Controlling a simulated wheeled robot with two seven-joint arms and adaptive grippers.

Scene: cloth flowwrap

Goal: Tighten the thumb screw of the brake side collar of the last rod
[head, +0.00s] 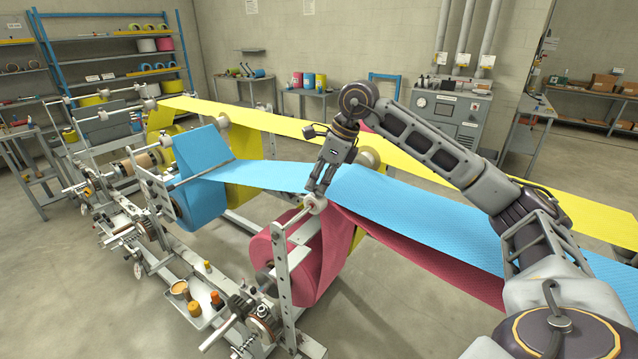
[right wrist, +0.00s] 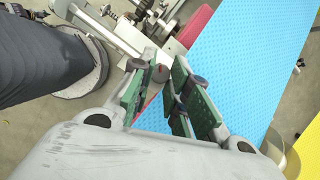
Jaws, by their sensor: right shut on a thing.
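My right gripper (head: 317,188) reaches down over the near end of the last rod, above the magenta roll (head: 322,258). It is shut at a pale round collar (head: 315,204) on that rod. In the right wrist view, a small grey round piece with a red mark, the thumb screw (right wrist: 160,74), sits between the tips of the green-padded fingers (right wrist: 160,82). The fingers hide most of the screw, so I cannot tell how far it is turned. My left gripper is not in view.
The blue web (head: 420,205) runs right beside my gripper, with the magenta web under it and the yellow web (head: 420,168) behind. A tray (head: 205,312) with several small containers stands on the near side of the frame. Open floor (head: 70,290) lies at left.

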